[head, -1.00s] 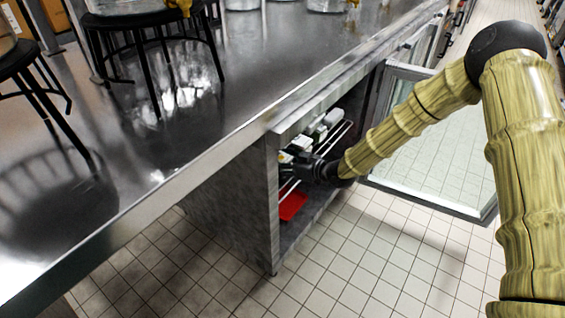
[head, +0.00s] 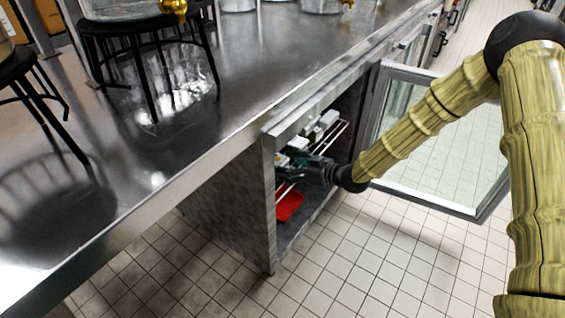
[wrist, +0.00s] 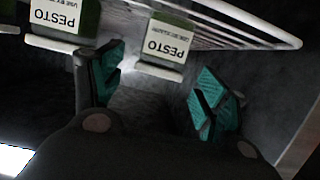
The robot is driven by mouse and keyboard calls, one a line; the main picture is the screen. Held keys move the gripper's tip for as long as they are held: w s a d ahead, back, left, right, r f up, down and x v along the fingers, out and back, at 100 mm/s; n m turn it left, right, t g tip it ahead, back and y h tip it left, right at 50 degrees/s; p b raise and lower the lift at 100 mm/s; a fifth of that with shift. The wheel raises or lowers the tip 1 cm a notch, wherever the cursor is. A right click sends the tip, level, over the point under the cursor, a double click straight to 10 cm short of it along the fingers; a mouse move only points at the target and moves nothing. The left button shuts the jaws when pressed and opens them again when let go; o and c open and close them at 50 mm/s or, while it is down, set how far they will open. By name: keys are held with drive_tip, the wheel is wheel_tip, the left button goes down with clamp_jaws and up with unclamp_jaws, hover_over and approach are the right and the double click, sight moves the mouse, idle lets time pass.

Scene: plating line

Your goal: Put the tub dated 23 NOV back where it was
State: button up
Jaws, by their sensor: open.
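In the wrist view, a green tub with a white PESTO label (wrist: 168,42) sits on the white wire shelf, upside down in the picture. It lies ahead of the gap between my fingers, apart from them. A second PESTO tub (wrist: 62,15) stands to its left. The small use-by lines are too blurred to read, so I cannot tell which tub is dated 23 NOV. My gripper (wrist: 160,88) is open with teal finger pads and nothing between them. In the head view my gripper (head: 304,162) is at the cabinet opening, by the shelf.
The cabinet (head: 268,205) is under a steel counter (head: 240,105). Its glass door (head: 440,140) stands open to the right, close to my arm. A red tray (head: 289,206) lies low inside. Other white-topped tubs (head: 325,121) stand deeper on the shelf. The tiled floor in front is clear.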

drive_tip(key=v, duration=0.6)
drive_tip(key=shift+d+p, duration=0.2)
drive_tip(key=shift+p, duration=0.2)
drive_tip(key=s+d+f+m+g+h, duration=0.2)
drive_tip(key=s+f+m+h, duration=0.15)
drive_tip(key=s+f, duration=0.7)
drive_tip(key=s+d+f+m+g+h, duration=0.1)
drive_tip(key=s+f+m+g+h, duration=0.2)
drive_tip(key=s+f, duration=0.7)
drive_tip(key=s+d+f+m+g+h, duration=0.1)
drive_tip(key=s+d, duration=0.4)
drive_tip(key=s, duration=0.7)
drive_tip(key=s+d+f+m+g+h, duration=0.2)
drive_tip(key=s+d+m+h, duration=0.1)
drive_tip(key=s, duration=0.9)
drive_tip(key=shift+s+d+f+m+g+h, duration=0.3)
drive_tip(key=shift+d+h, duration=0.35)
drive_tip(key=shift+d, duration=0.55)
drive_tip(key=shift+r, duration=0.1)
